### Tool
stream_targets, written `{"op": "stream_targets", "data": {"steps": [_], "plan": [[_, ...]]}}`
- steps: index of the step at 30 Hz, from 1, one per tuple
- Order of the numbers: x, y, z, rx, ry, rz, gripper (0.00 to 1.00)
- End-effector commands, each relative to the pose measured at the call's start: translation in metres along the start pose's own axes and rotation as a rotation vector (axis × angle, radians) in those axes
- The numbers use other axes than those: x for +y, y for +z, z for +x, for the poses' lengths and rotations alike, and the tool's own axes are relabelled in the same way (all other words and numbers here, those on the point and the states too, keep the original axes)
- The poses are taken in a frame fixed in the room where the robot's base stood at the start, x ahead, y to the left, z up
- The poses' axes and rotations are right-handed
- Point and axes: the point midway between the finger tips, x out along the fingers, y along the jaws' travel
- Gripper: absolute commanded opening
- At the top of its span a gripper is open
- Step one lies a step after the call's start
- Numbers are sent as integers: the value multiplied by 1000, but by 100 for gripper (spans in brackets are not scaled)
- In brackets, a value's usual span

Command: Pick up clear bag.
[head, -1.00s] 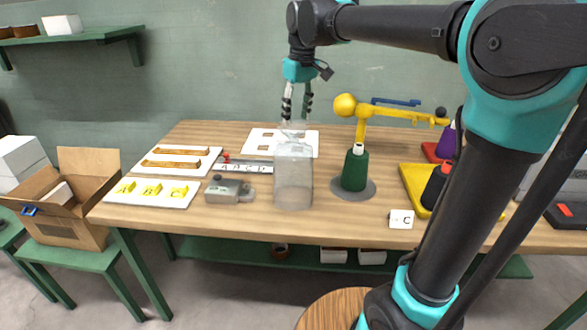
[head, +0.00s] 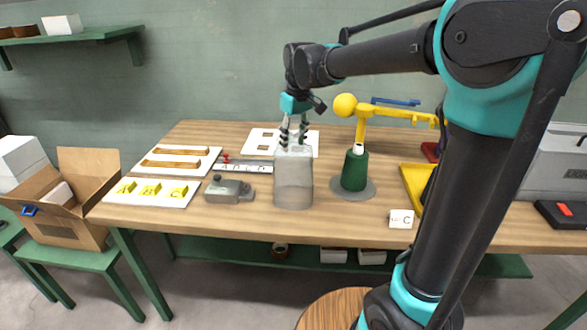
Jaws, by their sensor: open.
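The clear bag (head: 293,182) stands upright near the middle of the wooden table, looking greyish and see-through. My gripper (head: 291,144) points down right at the top of the bag, its two dark fingers apart. The fingertips overlap the bag's top edge in this view. I cannot tell whether they touch the bag or stand on both sides of its top.
A green spool (head: 355,168) with a yellow arm (head: 362,120) stands close to the bag's right. A grey device (head: 229,190) lies to its left, beside a white board with yellow letters (head: 151,192). A small C card (head: 401,218) lies front right. The table's front middle is clear.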

Motion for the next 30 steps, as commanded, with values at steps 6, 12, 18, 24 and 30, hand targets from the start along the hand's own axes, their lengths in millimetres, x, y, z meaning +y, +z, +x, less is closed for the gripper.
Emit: {"op": "stream_targets", "data": {"steps": [6, 12, 18, 24, 30], "plan": [[0, 0, 0, 0, 0, 0, 28], [0, 0, 0, 0, 0, 0, 3], [0, 0, 0, 0, 0, 0, 2], [0, -1, -6, 0, 0, 0, 2], [0, -4, -32, 0, 0, 0, 2]]}}
